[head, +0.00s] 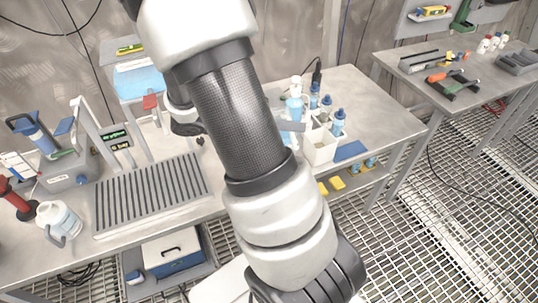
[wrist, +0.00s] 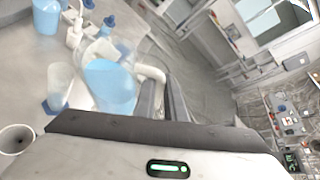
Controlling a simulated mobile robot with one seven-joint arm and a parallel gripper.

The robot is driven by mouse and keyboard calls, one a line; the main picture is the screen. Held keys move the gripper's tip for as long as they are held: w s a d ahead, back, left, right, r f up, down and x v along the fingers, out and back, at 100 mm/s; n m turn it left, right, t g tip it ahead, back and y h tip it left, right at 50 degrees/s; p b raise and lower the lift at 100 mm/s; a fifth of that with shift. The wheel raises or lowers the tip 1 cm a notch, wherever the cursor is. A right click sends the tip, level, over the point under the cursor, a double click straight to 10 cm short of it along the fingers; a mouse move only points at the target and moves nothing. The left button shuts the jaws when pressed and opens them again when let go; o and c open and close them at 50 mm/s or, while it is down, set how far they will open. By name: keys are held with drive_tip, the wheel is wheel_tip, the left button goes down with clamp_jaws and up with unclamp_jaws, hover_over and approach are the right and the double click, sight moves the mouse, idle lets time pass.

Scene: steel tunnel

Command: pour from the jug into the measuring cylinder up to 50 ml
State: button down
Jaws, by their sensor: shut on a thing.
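In the wrist view my gripper (wrist: 166,88) is shut at the handle side of a clear jug (wrist: 112,86) with light blue liquid in it. A pale curved handle joins the jug near the fingers. A pale, see-through upright vessel with a blue foot, which looks like the measuring cylinder (wrist: 60,82), stands just left of the jug. They look close together, but I cannot tell whether they touch. No scale or liquid level can be read on the cylinder. In the head view my arm hides my gripper.
A white caddy (head: 320,148) holds blue-capped bottles (head: 338,122). A ribbed grey rack (head: 150,195) lies on the steel bench. A pale handled container (head: 60,220) stands at the bench's left. The bench's right end (head: 385,115) is clear. A second table (head: 470,85) holds tools.

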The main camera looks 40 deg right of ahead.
drive_tip(key=shift+s+m+t+b, duration=0.15)
drive_tip(key=shift+m+t+b, duration=0.2)
drive_tip(key=shift+b, duration=0.4)
drive_tip(key=shift+s+r+m+t+b, duration=0.2)
drive_tip(key=shift+r+m+t+b, duration=0.25)
drive_tip(key=shift+m+b, duration=0.15)
drive_tip(key=shift+w+f+m+t+h+b, duration=0.1)
drive_tip(key=shift+f+m+t+h+b, duration=0.3)
drive_tip(key=shift+f+b, duration=0.6)
drive_tip(key=b, duration=0.2)
drive_tip(key=f+m+t+b, duration=0.1)
drive_tip(key=b, duration=0.2)
drive_tip(key=shift+w+f+m, duration=0.25)
drive_tip(key=shift+r, duration=0.1)
wheel_tip(320, 180, up, 3)
drive_tip(key=p, duration=0.3)
